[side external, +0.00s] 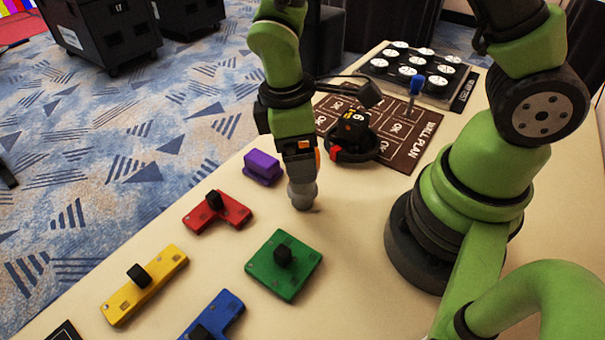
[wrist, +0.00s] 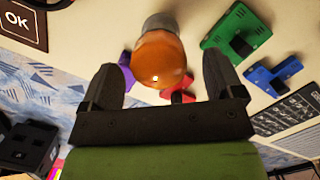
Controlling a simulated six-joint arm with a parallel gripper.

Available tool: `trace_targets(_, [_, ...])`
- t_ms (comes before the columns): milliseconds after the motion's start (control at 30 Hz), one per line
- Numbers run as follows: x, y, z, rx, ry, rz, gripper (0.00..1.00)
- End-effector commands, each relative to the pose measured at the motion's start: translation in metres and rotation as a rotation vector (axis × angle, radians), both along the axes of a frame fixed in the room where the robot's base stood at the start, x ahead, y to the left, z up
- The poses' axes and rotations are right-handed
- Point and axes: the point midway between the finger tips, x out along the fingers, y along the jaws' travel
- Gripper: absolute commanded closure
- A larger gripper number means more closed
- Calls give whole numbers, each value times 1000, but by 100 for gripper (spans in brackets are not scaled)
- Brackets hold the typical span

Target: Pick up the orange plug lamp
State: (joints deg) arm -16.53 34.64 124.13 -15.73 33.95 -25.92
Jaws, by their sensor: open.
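The orange plug lamp (wrist: 162,62) has a rounded orange top and a grey base. In the wrist view it sits between the two fingers of my gripper (wrist: 160,66), with a gap on each side. The fingers are open and not closed on it. In the side view my gripper (side external: 299,172) points down over the table, and the lamp's grey base (side external: 303,194) shows below it. The fingers and my arm hide most of the lamp's orange top there.
A purple block (side external: 262,167) and a red piece (side external: 217,212) lie to the left. A green piece (side external: 284,264), a yellow piece (side external: 145,285) and a blue piece (side external: 213,316) lie nearer the front. A wall plan board (side external: 403,158) holding a black device (side external: 352,130) is behind.

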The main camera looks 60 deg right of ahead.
Motion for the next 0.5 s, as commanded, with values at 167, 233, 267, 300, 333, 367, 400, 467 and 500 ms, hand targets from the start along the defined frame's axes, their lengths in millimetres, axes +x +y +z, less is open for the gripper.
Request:
trace_targets(167, [-4, -5, -28, -2, 6, 0, 13])
trace_targets(233, [-5, -5, -35, -2, 5, -1, 13])
trace_targets(267, [-5, -5, -37, -1, 4, -1, 13])
trace_targets(300, [-5, -5, -39, -1, 2, 0, 13])
trace_targets(333, [-5, -5, -40, 0, 1, -1, 13])
trace_targets(367, [-5, -5, -40, 0, 1, -1, 13])
trace_targets(400, [-5, -5, -40, 0, 1, -2, 13])
trace_targets(467, [-5, -5, -40, 1, 0, -2, 13])
trace_targets(500, [-5, -5, -40, 1, 0, -2, 13])
